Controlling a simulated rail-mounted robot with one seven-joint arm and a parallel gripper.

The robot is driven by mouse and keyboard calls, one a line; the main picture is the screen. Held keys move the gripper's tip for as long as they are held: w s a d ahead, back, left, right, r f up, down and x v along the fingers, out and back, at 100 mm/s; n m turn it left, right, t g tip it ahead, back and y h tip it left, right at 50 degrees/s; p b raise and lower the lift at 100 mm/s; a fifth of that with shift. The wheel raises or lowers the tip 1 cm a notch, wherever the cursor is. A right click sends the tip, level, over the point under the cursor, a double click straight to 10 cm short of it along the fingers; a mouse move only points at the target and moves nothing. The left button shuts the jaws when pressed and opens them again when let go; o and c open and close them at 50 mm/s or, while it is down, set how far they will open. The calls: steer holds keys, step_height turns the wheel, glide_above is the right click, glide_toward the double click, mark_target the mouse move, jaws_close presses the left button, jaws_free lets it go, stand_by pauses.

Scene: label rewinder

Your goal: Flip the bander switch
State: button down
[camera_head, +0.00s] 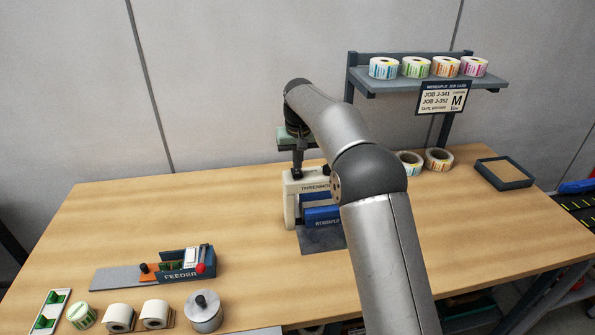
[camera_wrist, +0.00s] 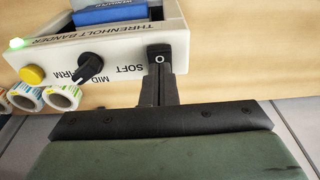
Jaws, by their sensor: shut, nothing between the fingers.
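The bander (camera_head: 292,187) is a cream machine standing at the middle of the table. In the wrist view its panel (camera_wrist: 110,57) shows upside down, lettered THRENHOLT BANDER. The bander switch (camera_wrist: 159,55) is a black rocker at the panel's right end, with a white O on its visible part. My gripper (camera_wrist: 168,80) is shut and empty. Its fingertips are right at the switch and hide part of it; I cannot tell whether they touch. In the head view my gripper (camera_head: 298,172) points down at the bander's top.
Beside the switch are a black knob (camera_wrist: 92,66) marked SOFT and MID, a yellow button (camera_wrist: 32,75) and a lit green lamp (camera_wrist: 18,43). Label rolls (camera_head: 410,162) stand behind the bander. The feeder (camera_head: 185,266) is at front left. The table between is clear.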

mark_target(299, 173)
steer(key=shift+f+b, duration=0.45)
steer(key=shift+f, duration=0.5)
stand_by(0.3)
steer(key=shift+r+p, duration=3.15)
steer(key=shift+r, duration=0.35)
steer(key=shift+s+d+r, duration=0.1)
steer(key=shift+s+d, duration=0.05)
steer(key=s+d+r+b, duration=0.2)
steer(key=s+d+r, duration=0.2)
steer(key=s+d, duration=0.6)
steer(key=s+d+f+m, duration=0.1)
steer(key=s+d+f, duration=0.2)
steer(key=s, duration=0.8)
steer(key=s+d+f+m+b, duration=0.1)
steer(key=s+d+f, duration=0.2)
steer(key=s, duration=0.8)
steer(key=s+d+f+m+b, duration=0.1)
steer(key=s+d+f, duration=0.2)
steer(key=s, duration=0.8)
steer(key=shift+s+d+f+g, duration=0.3)
steer(key=shift+s+d+f, duration=0.1)
steer(key=shift+f, duration=0.2)
